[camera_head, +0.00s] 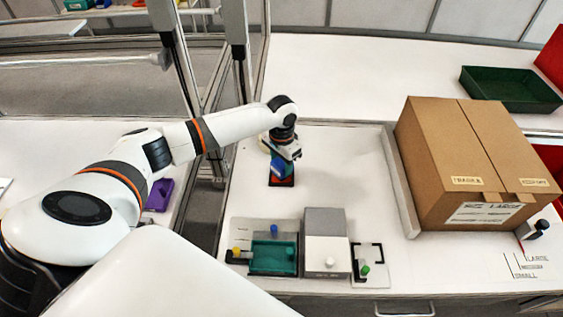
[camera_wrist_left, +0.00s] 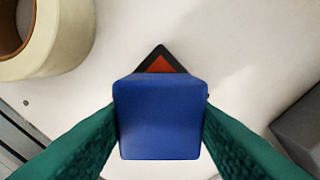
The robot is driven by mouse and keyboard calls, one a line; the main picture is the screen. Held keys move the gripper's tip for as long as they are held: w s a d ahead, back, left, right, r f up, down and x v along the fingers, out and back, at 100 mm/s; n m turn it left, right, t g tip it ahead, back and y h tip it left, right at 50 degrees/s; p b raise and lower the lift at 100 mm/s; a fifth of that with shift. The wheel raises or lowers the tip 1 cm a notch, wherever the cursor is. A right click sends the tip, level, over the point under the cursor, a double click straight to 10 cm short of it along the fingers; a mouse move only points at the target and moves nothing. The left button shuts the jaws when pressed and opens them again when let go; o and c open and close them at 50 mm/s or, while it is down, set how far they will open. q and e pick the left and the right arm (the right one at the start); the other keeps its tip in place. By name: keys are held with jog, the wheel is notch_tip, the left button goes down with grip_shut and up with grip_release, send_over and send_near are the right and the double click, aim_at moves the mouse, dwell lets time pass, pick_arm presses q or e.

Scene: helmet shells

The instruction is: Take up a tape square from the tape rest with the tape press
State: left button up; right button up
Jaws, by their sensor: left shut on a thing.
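My left gripper (camera_head: 280,160) is shut on the blue tape press (camera_head: 277,168). In the left wrist view the tape press (camera_wrist_left: 160,120) is a blue block between the two green fingers. Below it is a dark-edged square with a red face (camera_head: 281,182), which looks like the tape rest. One corner of the rest (camera_wrist_left: 161,62) shows beyond the press in the left wrist view, and the remainder is hidden by the press. I cannot tell whether the press touches it, or whether the red is a tape square. My right gripper is not in view.
A cream tape roll (camera_wrist_left: 45,45) lies near the rest. In front are a teal fixture (camera_head: 271,258), a grey and white block (camera_head: 326,243) and a green-knobbed fixture (camera_head: 369,262). A large cardboard box (camera_head: 465,155) stands right, a green tray (camera_head: 510,90) behind.

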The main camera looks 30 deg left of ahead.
aim_at(282, 162)
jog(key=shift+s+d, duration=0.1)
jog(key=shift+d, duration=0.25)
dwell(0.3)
pick_arm(q)
jog(key=shift+f, duration=0.45)
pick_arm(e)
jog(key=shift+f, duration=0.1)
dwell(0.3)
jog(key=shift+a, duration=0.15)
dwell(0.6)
pick_arm(q)
jog(key=shift+s+f+p, duration=0.1)
jog(key=shift+p, duration=0.25)
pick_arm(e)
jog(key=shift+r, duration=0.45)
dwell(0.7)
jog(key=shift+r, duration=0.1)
